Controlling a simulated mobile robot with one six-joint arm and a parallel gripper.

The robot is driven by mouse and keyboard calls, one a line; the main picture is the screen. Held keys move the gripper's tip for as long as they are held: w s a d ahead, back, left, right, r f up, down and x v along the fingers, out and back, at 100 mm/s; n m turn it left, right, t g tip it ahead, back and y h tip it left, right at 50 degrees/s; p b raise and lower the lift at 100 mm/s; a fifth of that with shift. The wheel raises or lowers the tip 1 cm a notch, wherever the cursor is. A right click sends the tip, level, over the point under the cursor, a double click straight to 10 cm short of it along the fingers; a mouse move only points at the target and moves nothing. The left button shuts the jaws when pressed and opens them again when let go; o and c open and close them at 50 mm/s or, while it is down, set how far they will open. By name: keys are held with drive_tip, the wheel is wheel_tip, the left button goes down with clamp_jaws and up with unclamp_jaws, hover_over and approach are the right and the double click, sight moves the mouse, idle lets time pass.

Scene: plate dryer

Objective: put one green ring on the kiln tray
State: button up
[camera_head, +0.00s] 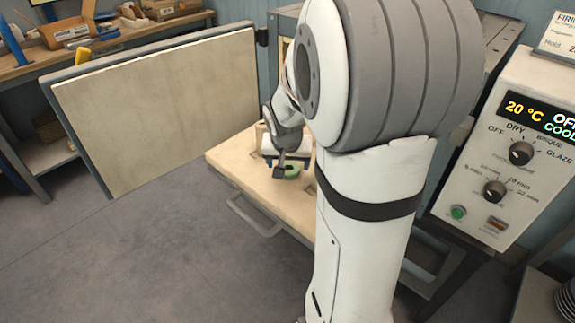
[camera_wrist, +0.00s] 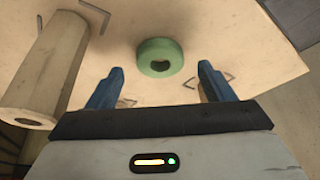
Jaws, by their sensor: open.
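A green ring (camera_wrist: 160,57) lies flat on the pale kiln tray (camera_wrist: 235,40), between corner marks drawn on the surface. My gripper (camera_wrist: 160,78) is open, and the ring sits just ahead of its two blue fingertips, about centred between them and not gripped. In the head view the ring (camera_head: 288,170) shows small on the tray (camera_head: 262,193), next to my gripper (camera_head: 279,165). My arm hides part of the tray there.
A pale cylinder (camera_wrist: 48,75) lies or stands left of my gripper in the wrist view. The open kiln door (camera_head: 155,115) is at left. A control panel (camera_head: 510,150) reading 20 °C, OFF and COOL is at right. A workbench (camera_head: 110,40) stands behind.

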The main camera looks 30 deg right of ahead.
drive_tip(key=v, duration=0.9)
drive_tip(key=s+a+f+n+g+y, duration=0.1)
drive_tip(key=s+a+n, duration=0.5)
drive_tip(key=s+a, duration=0.6)
drive_tip(key=shift+s+f+n+g+y+p, duration=0.3)
drive_tip(key=shift+s+f+g+y+p, duration=0.15)
drive_tip(key=shift+s+y, duration=0.4)
drive_tip(key=shift+s, duration=0.15)
wheel_tip(320, 180, up, 8)
drive_tip(key=p, duration=0.7)
drive_tip(key=shift+s, duration=0.15)
drive_tip(key=shift+r+t, duration=0.1)
drive_tip(key=shift+t, duration=0.15)
